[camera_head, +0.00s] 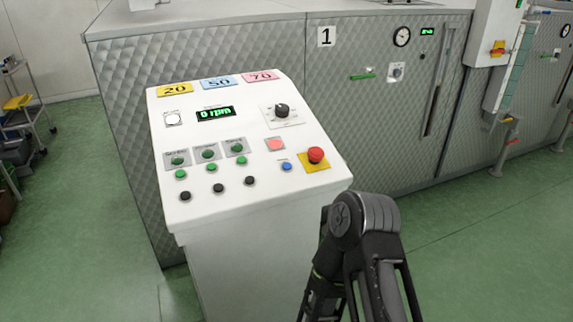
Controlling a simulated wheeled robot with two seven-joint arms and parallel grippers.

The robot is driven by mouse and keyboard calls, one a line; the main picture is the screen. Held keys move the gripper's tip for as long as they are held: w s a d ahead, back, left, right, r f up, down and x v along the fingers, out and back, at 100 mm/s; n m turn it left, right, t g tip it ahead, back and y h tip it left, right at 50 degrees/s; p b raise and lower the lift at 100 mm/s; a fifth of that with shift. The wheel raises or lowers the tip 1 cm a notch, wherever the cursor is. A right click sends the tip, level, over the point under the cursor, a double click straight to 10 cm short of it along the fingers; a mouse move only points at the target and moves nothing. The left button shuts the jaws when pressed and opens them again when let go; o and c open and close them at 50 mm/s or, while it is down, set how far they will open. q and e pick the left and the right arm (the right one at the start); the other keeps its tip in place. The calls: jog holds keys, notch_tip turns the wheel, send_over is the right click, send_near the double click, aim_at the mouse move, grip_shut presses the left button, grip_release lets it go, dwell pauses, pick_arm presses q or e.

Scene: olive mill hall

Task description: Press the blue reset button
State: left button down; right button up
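The blue reset button (286,167) is a small round button near the right front of the white sloping control panel (290,201). A small label sits just above it. Nothing touches or covers the blue button. No fingertips of either gripper can be made out.
The panel also carries green buttons (242,160), black buttons (249,181), a dark knob (282,110) and a display (215,113) reading 0 rpm. A quilted metal machine (240,60) stands behind. Green floor (480,240) is open on the right. A trolley (25,100) stands far left.

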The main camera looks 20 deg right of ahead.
grip_shut()
dwell(1.2)
